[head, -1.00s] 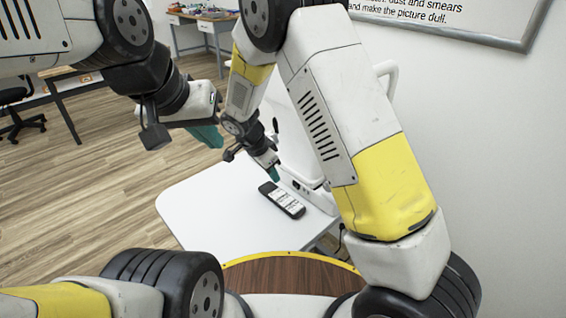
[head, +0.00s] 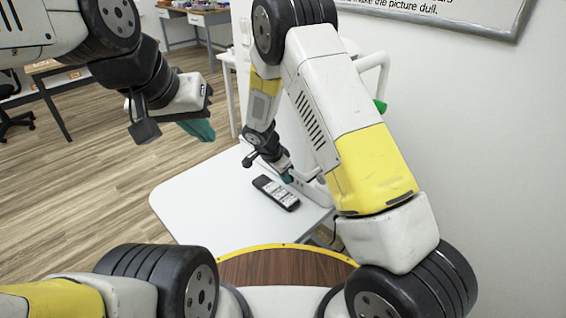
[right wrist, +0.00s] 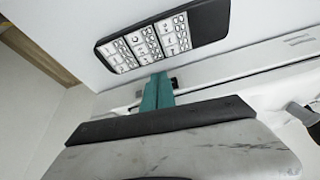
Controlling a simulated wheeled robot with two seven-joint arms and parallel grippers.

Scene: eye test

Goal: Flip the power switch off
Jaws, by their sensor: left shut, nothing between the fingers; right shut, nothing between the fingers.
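The white machine (head: 318,192) stands on the white table, mostly hidden behind my right arm. A small dark patch on its base (right wrist: 174,82), close by my right fingertips in the right wrist view, may be the power switch; I cannot tell its position. My right gripper (head: 287,178) has teal fingers, shut and empty, low at the machine's base. In the right wrist view its fingers (right wrist: 157,92) are together beside the dark patch; I cannot tell whether they touch it. My left gripper (head: 199,129) is shut and empty, raised left of the table, over the floor.
A black remote-like keypad (head: 276,192) with white keys lies on the white table (head: 205,205), close to my right gripper; it also shows in the right wrist view (right wrist: 165,38). A green knob (head: 380,106) is near the machine's white handle. The table's left part is clear.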

